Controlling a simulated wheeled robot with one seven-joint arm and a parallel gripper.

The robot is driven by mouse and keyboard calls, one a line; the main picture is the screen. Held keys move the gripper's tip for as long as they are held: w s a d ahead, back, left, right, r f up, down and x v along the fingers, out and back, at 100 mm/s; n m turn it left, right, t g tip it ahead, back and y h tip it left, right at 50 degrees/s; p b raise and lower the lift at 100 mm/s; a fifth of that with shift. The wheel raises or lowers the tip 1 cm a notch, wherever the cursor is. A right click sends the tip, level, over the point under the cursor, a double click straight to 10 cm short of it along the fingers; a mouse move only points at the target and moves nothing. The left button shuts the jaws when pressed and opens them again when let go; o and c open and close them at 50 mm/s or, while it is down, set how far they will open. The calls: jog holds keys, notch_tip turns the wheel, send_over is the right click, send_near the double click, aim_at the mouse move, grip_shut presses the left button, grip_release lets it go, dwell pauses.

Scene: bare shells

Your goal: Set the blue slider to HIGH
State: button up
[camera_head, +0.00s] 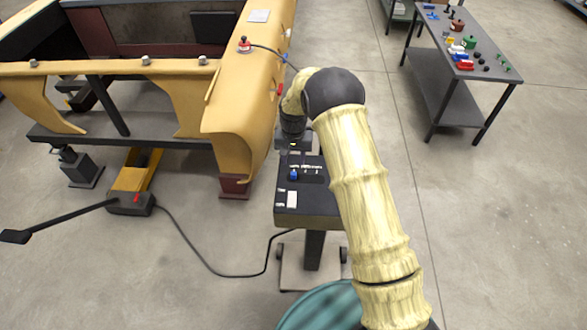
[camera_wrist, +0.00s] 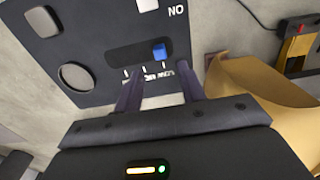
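The blue slider (camera_wrist: 159,52) sits at the right end of a dark slot (camera_wrist: 125,57) in the wrist view, where the panel's print appears upside down. Three white ticks line the slot, and the slider is beside the rightmost, whose small label seems to read LOW. In the head view the blue slider (camera_head: 294,175) shows on the dark control panel (camera_head: 283,206). My gripper (camera_wrist: 159,72) is open and empty, its fingers apart near the slot's label side. Whether the fingertips touch the panel I cannot tell.
The panel also has a round grey dial (camera_wrist: 76,76), a square button (camera_wrist: 42,21) and a white button (camera_wrist: 147,4). A yellow car shell (camera_head: 240,105) stands left of it, with a jack (camera_head: 131,203) on the floor. A parts table (camera_head: 455,80) stands far right.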

aim_at(294, 173)
notch_tip(294, 173, down, 7)
jog(key=shift+f+p, duration=0.1)
jog(key=shift+p, duration=0.95)
grip_shut()
